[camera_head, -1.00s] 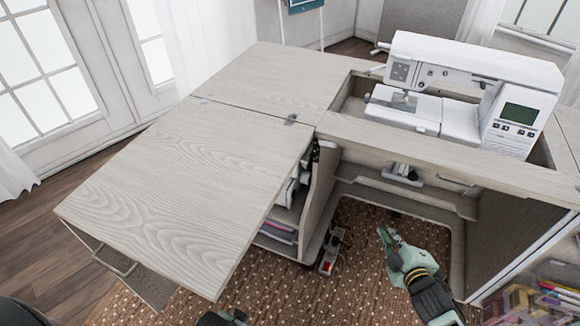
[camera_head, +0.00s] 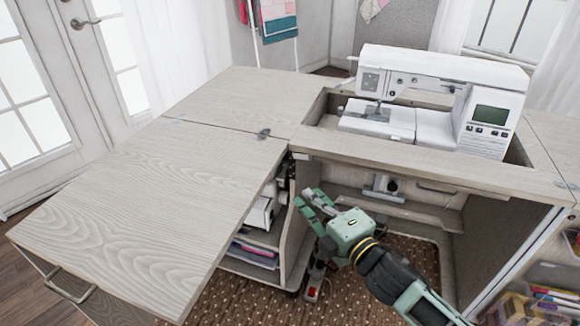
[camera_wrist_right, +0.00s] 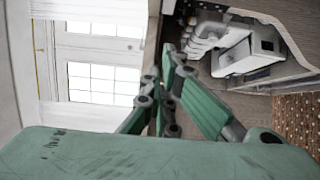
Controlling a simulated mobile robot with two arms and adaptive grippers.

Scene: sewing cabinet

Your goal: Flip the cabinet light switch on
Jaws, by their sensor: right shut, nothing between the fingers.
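The pale wood sewing cabinet (camera_head: 430,170) stands open, with its knee space facing me. I cannot clearly make out its light switch in either view. A small metal and white fitting (camera_head: 381,187) sits under the top, at the back of the knee space. My right gripper (camera_head: 312,198) is shut and empty, in front of the left side of the opening, with its fingers pointing up and left near the side shelves. In the right wrist view its fingers (camera_wrist_right: 167,62) come together. My left gripper is out of view.
A white sewing machine (camera_head: 440,95) sits in the cabinet top. A folded-out leaf (camera_head: 150,200) extends left over shelves with white items (camera_head: 262,212). A power strip with a red part (camera_head: 314,283) lies on the dotted rug. Clear bins (camera_head: 535,300) stand at lower right.

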